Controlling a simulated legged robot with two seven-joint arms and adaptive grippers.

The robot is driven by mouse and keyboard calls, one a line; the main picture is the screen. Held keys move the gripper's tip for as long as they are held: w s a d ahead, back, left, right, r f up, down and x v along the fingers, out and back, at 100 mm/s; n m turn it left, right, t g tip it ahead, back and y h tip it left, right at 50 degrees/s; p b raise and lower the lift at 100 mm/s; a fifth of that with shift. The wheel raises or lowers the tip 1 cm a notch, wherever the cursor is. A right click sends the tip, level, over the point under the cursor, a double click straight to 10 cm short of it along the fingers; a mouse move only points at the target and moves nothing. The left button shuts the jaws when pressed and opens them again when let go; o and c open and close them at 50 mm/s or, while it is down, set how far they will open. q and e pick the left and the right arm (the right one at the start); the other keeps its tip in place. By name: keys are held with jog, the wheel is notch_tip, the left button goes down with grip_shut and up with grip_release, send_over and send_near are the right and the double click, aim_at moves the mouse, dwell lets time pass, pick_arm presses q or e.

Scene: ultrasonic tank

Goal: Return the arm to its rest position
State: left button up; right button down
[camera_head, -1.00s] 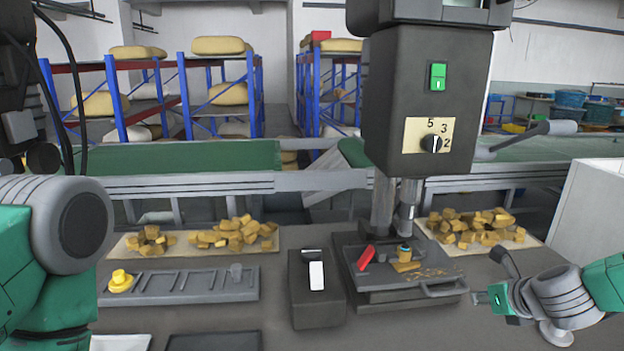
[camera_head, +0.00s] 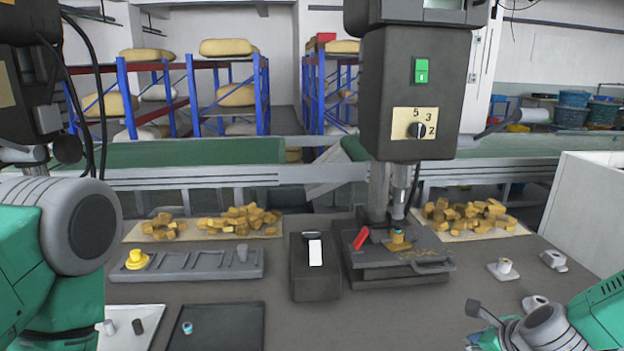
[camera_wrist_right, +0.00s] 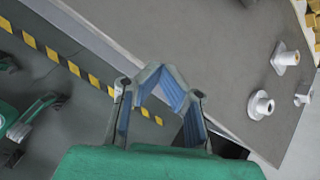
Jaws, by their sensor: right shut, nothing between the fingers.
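My right arm comes in at the lower right of the head view. Its gripper (camera_head: 484,337) is low at the bottom edge, over the front of the dark bench, and partly cut off. In the right wrist view the blue-lined fingers (camera_wrist_right: 160,80) come together at their tips with nothing held between them. They hang beyond the bench edge, over the floor. My left arm shows at the left of the head view, but its gripper is out of frame.
A drill press (camera_head: 415,95) stands over a dark vise base (camera_head: 400,272). Left are a grey slotted rack (camera_head: 200,276), a black box (camera_head: 315,285) and a dark tray (camera_head: 215,335). Pale flanged parts (camera_head: 503,269) lie right, near a white box (camera_head: 605,205). Open floor shows beyond the bench edge.

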jog(key=s+a+f+n+g+b, duration=0.2)
jog(key=s+f+n, duration=0.5)
jog(key=s+n, duration=0.15)
jog(key=s+a+f+n+g+b, duration=0.2)
jog(key=s+a+f+n, duration=0.1)
jog(key=s+f+n, duration=0.5)
jog(key=s+f+n+g+b, duration=0.1)
jog(key=s+f+n, duration=0.1)
jog(key=s+n, duration=0.4)
jog(key=s+d+f+n+g+h+b, duration=0.1)
jog(key=s+f+n+g, duration=0.1)
jog(key=s+n, duration=0.5)
jog(key=s+f, duration=0.1)
jog(key=s, duration=0.2)
jog(key=shift+d, duration=0.25)
jog(key=shift+a, duration=0.35)
jog(key=shift+d, duration=0.25)
